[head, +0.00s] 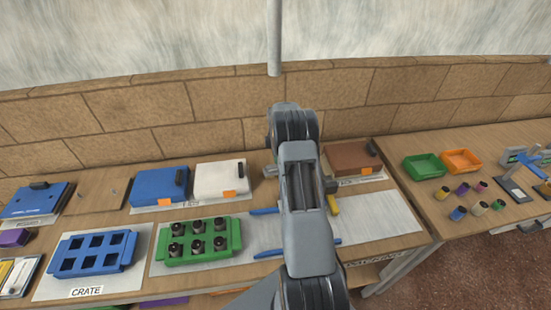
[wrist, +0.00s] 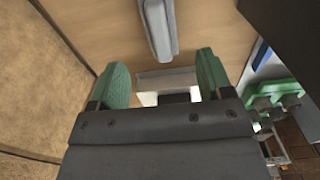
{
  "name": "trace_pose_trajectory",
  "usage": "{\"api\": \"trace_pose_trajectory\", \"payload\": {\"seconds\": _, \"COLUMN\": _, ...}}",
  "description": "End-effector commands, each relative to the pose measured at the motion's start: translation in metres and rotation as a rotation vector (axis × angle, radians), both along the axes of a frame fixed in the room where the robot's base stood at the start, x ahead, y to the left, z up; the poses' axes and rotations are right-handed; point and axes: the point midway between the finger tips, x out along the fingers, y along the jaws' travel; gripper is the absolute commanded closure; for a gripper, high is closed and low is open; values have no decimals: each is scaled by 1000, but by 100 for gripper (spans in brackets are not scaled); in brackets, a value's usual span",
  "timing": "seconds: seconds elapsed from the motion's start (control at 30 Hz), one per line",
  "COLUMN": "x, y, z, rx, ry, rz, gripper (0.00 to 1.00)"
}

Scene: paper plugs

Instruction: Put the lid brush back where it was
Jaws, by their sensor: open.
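I cannot make out the lid brush for certain. In the wrist view my gripper (wrist: 165,77) has its two green fingers spread apart over the wooden table. A light grey block (wrist: 167,79) shows between the fingers, with nothing seen clamped. A longer grey bar (wrist: 158,25) lies past the fingertips, on bare wood. In the head view my arm hides the gripper and the middle of the table. A small grey piece (head: 270,171) shows just left of my arm, and a yellow piece (head: 333,204) just right of it.
A blue box (head: 155,186) and a white box (head: 220,179) stand left of my arm, a brown box (head: 350,158) right. In front are a green rack (head: 186,257) with dark plugs and a blue crate (head: 70,258). A stone wall (head: 150,117) runs behind.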

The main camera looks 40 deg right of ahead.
Motion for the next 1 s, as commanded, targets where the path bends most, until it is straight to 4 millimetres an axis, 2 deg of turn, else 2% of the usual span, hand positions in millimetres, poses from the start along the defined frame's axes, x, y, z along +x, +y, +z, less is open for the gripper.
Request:
{"api": "trace_pose_trajectory", "payload": {"seconds": 0.03, "x": 0, "y": 0, "z": 9, "rx": -1, "ry": -2, "rz": 0, "gripper": 27}}
{"api": "trace_pose_trajectory", "payload": {"seconds": 0.17, "x": 0, "y": 1, "z": 20, "rx": -1, "ry": -3, "rz": -3, "gripper": 27}}
{"api": "trace_pose_trajectory", "payload": {"seconds": 0.27, "x": 1, "y": 10, "z": 39, "rx": -7, "ry": -14, "rz": -29, "gripper": 27}}
{"api": "trace_pose_trajectory", "payload": {"seconds": 0.37, "x": -1, "y": 32, "z": 74, "rx": -19, "ry": -43, "rz": -97, "gripper": 27}}
{"api": "trace_pose_trajectory", "payload": {"seconds": 0.47, "x": -11, "y": 68, "z": 121, "rx": -27, "ry": -90, "rz": -207, "gripper": 27}}
{"api": "trace_pose_trajectory", "payload": {"seconds": 0.6, "x": -44, "y": 125, "z": 184, "rx": -19, "ry": -165, "rz": -397, "gripper": 27}}
{"api": "trace_pose_trajectory", "payload": {"seconds": 0.7, "x": -78, "y": 164, "z": 217, "rx": 4, "ry": -221, "rz": -535, "gripper": 27}}
{"api": "trace_pose_trajectory", "payload": {"seconds": 0.83, "x": -128, "y": 206, "z": 245, "rx": 53, "ry": -285, "rz": -706, "gripper": 27}}
{"api": "trace_pose_trajectory", "payload": {"seconds": 1.0, "x": -188, "y": 243, "z": 256, "rx": 132, "ry": -343, "rz": -897, "gripper": 27}}
